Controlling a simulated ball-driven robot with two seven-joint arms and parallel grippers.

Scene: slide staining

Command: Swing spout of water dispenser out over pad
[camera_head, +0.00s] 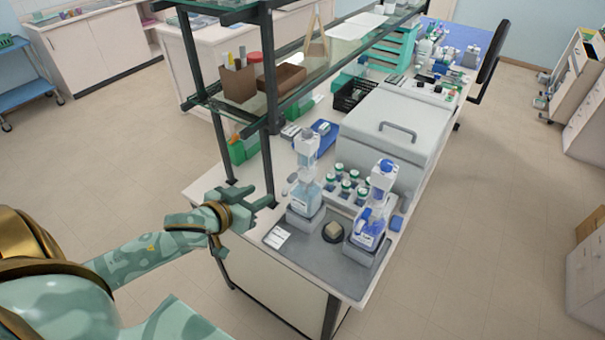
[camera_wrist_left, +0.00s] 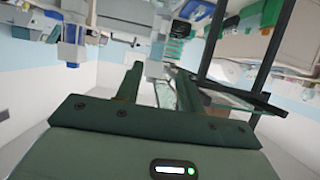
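Two bottle dispensers stand on a grey tray (camera_head: 312,268) at the bench's near end. The left, with pale liquid and a white head, looks like the water dispenser (camera_head: 306,192); the right one (camera_head: 372,222) holds blue liquid. A small spout-like part shows at the left dispenser's left side; its exact direction is unclear. Between the dispensers sits a dark round dish with a beige block, perhaps the pad (camera_head: 333,231). My left gripper (camera_head: 262,198) is open and empty, left of the water dispenser and apart from it. Its spread fingers show in the left wrist view (camera_wrist_left: 158,88). My right gripper is out of view.
Several green-capped bottles (camera_head: 346,184) stand behind the dispensers. A shelf post (camera_head: 268,150) rises close behind my left gripper, with glass shelves above. A grey lidded machine (camera_head: 393,130) stands further back. A white card (camera_head: 277,237) lies on the tray's left part.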

